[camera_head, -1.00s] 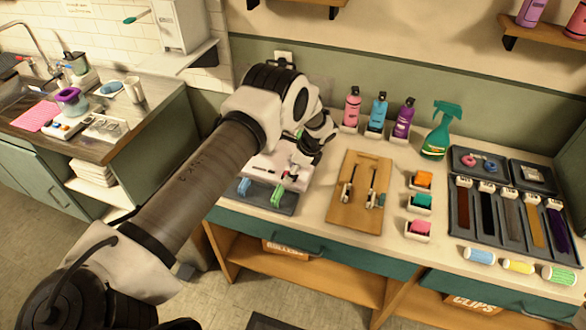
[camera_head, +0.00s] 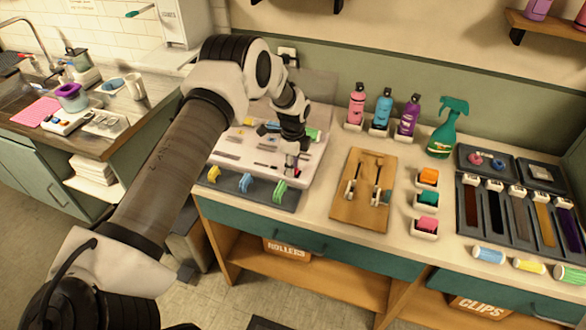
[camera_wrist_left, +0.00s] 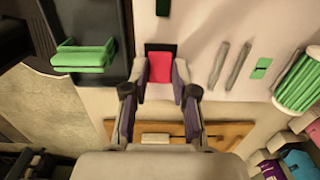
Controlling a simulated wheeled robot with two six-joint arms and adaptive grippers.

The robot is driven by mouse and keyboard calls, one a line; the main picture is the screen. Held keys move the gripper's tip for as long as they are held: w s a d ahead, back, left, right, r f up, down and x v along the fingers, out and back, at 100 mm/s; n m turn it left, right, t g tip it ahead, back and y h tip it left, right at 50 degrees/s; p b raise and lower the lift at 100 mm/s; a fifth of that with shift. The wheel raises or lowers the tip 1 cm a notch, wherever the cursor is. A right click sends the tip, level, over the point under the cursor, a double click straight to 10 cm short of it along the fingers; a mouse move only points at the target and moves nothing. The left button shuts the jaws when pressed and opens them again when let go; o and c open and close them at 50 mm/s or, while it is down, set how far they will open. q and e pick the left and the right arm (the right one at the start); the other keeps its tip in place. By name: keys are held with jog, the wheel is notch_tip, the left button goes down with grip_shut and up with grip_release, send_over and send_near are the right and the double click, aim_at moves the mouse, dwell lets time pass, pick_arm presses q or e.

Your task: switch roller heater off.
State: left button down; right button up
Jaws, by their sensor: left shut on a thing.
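The roller heater (camera_head: 232,150) is a white box on the counter, with coloured rollers in its top. Its red switch (camera_wrist_left: 160,66) shows in the wrist view, set in a dark surround on the white top. My left gripper (camera_head: 291,172) points down at the heater's right front corner. In the wrist view its fingertips (camera_wrist_left: 160,84) are on either side of the red switch, shut on it. In the head view the gripper hides most of the switch. I cannot tell which way the switch is tilted. My right gripper is not in view.
A dark tray (camera_head: 262,195) with yellow, blue and green clips lies in front of the heater. A wooden board (camera_head: 350,212) with metal tools is to the right. Bottles (camera_head: 384,107) and a green spray bottle (camera_head: 446,130) stand behind. Small coloured blocks (camera_head: 428,177) sit further right.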

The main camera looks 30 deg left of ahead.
pick_arm(q)
jog(key=shift+s+f, duration=0.15)
jog(key=c, duration=1.1)
grip_release()
jog(key=shift+c, duration=0.2)
jog(key=shift+o, duration=1.1)
notch_tip(320, 180, up, 12)
jog(key=shift+w+d, duration=0.15)
jog(key=shift+w, duration=0.05)
jog(key=shift+s+f, duration=0.1)
